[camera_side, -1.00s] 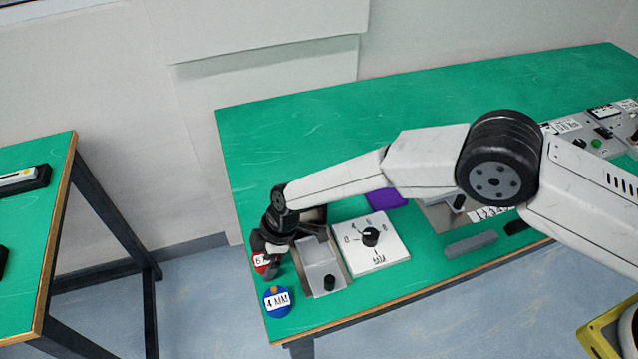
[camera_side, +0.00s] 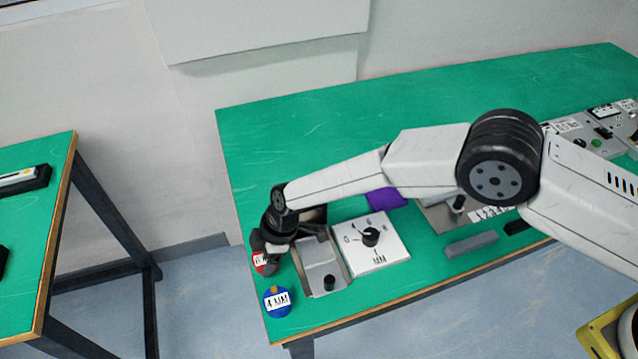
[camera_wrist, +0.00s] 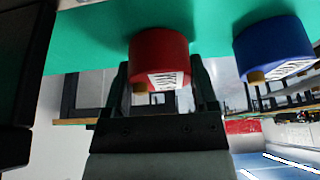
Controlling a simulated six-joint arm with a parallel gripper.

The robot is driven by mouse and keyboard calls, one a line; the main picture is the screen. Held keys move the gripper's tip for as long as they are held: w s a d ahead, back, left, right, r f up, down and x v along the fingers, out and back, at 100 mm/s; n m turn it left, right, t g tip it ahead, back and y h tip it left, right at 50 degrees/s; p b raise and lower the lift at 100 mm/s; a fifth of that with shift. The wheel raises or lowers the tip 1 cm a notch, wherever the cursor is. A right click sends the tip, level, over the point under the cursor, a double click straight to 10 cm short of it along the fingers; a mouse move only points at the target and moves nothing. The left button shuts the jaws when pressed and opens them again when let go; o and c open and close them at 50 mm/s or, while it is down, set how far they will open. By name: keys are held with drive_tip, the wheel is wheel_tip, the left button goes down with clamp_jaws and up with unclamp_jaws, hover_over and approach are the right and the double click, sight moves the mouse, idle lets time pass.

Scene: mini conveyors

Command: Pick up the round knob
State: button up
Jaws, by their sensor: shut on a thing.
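A red round knob (camera_wrist: 158,50) with a white label and a small brass stub sits between the two fingers of my gripper (camera_wrist: 163,88) in the wrist view. In the side view, the red knob (camera_side: 259,262) is mostly hidden by my gripper (camera_side: 268,247) at the table's left edge. The gripper points down and is shut on the red knob. A blue round knob (camera_side: 277,305), labelled 4 MM, stands apart in front of it. It also shows in the wrist view (camera_wrist: 272,45). A black dial knob (camera_side: 370,237) sits on a white numbered panel (camera_side: 385,258).
A grey metal tray (camera_side: 322,262) with a small black knob (camera_side: 329,283) stands just right of the gripper. A purple block (camera_side: 384,197) and a grey bar (camera_side: 470,244) lie farther right. The green table (camera_side: 310,125) is clear behind my arm.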

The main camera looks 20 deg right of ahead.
drive_tip(key=shift+r, duration=0.8)
drive_tip(key=s+d+r, duration=0.9)
drive_tip(key=s+r, duration=0.1)
drive_tip(key=r, duration=0.1)
drive_tip(key=shift+s+r, duration=0.15)
drive_tip(key=shift+s, duration=0.25)
